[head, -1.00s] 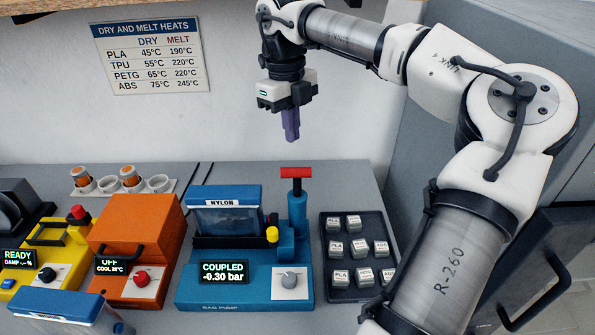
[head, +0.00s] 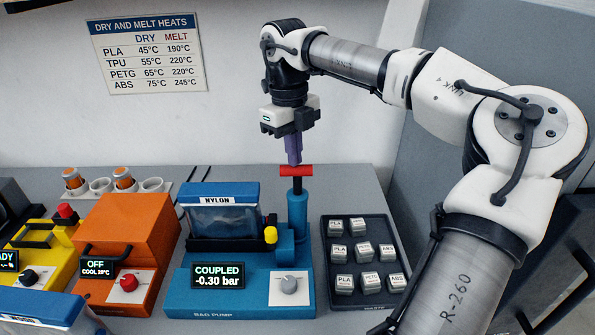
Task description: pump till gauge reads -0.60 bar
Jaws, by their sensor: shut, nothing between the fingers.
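The blue bag pump (head: 235,312) stands on the counter. Its display (head: 218,276) reads COUPLED and -0.30 bar. At the pump's right a blue cylinder (head: 297,218) carries a red T-handle (head: 296,171), raised on a short dark rod.
A dark tray (head: 325,285) of labelled blocks stands right of the pump. An orange heater (head: 125,235) and a yellow unit (head: 40,238) stand left. Several spool cups (head: 101,187) sit behind. A chart (head: 148,53) hangs on the wall.

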